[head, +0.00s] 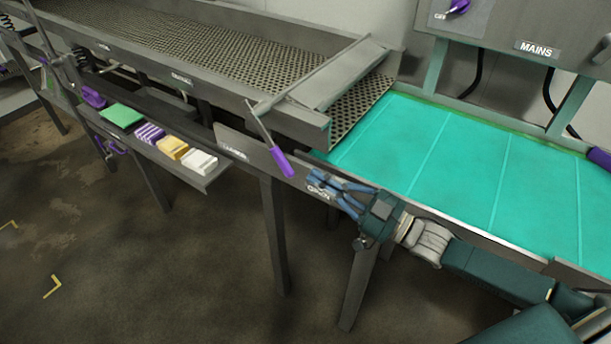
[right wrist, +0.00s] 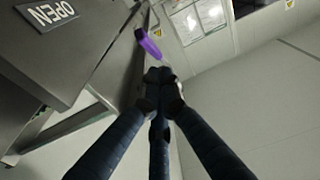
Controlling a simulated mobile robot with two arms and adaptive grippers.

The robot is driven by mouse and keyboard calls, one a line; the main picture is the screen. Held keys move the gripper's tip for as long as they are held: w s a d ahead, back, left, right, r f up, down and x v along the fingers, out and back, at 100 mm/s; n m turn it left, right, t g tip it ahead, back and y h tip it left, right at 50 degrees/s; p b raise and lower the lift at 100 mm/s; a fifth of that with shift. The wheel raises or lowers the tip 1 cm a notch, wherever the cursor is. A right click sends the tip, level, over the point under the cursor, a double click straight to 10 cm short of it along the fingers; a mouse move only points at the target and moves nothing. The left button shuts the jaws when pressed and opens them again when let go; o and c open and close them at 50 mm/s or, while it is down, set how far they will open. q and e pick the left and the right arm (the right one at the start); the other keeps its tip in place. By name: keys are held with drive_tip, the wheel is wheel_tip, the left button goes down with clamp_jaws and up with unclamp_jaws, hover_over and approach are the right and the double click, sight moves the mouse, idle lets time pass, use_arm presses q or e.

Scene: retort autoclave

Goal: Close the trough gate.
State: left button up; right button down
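The trough gate is a grey plate (head: 340,75) lying across the perforated trough. Its lever with a purple handle (head: 282,162) slants down and right across the trough's front, between a label at left that is hard to read and the OPEN label (head: 318,193). My right gripper (head: 314,182) is just right of and below the handle, beside the OPEN label. In the right wrist view its fingertips (right wrist: 160,86) come together with nothing seen between them. The purple handle (right wrist: 149,44) shows just beyond the tips, apparently apart from them. My left gripper is out of view.
A teal belt (head: 455,160) lies right of the trough, under a MAINS control box (head: 510,38). A narrow shelf (head: 205,181) at left carries green, purple-striped, yellow and white blocks. Table legs stand below; the floor in front is clear.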

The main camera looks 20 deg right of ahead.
sight(288, 170)
drive_tip(key=shift+w+a+f+p, duration=0.2)
drive_tip(key=shift+w+a+f, duration=0.4)
drive_tip(key=shift+w, duration=0.2)
drive_tip(key=shift+w+a+f+p, duration=0.2)
drive_tip(key=shift+w+a+f, duration=0.4)
drive_tip(key=shift+w, duration=0.15)
